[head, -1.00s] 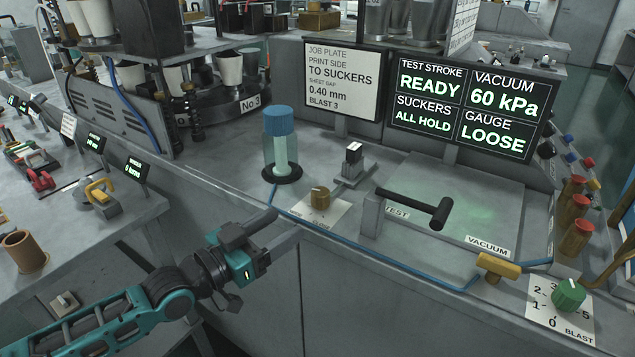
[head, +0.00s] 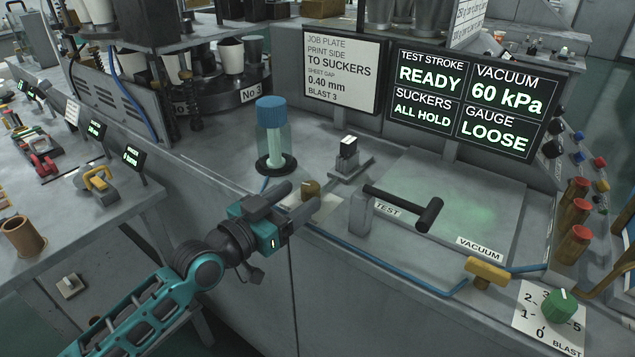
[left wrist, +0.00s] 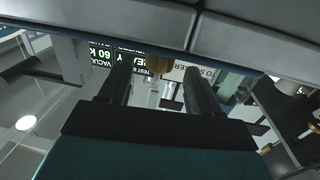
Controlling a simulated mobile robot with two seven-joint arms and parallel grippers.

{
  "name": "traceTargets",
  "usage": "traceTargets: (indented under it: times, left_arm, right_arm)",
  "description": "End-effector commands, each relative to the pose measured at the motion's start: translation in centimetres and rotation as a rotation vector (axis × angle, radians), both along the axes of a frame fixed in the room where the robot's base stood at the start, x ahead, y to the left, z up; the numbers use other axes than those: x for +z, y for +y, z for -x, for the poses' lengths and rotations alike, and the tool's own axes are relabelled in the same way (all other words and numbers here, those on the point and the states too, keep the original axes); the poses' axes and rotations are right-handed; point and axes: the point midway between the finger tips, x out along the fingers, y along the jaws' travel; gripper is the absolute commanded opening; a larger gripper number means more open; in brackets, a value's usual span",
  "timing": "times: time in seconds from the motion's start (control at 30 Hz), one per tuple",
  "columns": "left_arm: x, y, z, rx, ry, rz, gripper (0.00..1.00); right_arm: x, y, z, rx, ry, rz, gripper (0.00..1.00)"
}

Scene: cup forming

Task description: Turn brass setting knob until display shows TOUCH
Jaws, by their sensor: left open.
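In the left wrist view the knob (left wrist: 158,64) shows between the open finger tips (left wrist: 157,76). I cannot tell whether the fingers touch it. The display (head: 472,98) reads TEST STROKE READY, VACUUM 60 kPa, SUCKERS ALL HOLD and GAUGE LOOSE. My right gripper is not in view.
A blue-capped jar (head: 272,138) stands behind and left of the knob. A small block with a white top (head: 348,158) is behind it. The black-handled lever (head: 405,208) stands close to the right. A yellow vacuum handle (head: 487,272) and green blast knob (head: 559,306) are farther right.

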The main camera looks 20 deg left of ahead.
Motion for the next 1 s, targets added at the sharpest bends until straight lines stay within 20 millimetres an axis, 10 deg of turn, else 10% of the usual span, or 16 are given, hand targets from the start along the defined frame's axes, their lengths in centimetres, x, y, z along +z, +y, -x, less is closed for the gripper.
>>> traceTargets:
  times: [0.33,0.77,1.0]
  left_arm:
    - [0.0,-2.4,-4.9,0.000,0.000,0.000,0.63]
    - [0.0,-2.8,-5.8,-0.001,0.000,-0.001,0.63]
    - [0.0,-2.8,-5.8,-0.001,0.000,-0.001,0.42]
  right_arm:
    - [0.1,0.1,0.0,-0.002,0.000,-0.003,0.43]
    - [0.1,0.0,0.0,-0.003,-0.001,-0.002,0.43]
    - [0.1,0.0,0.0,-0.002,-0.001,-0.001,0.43]
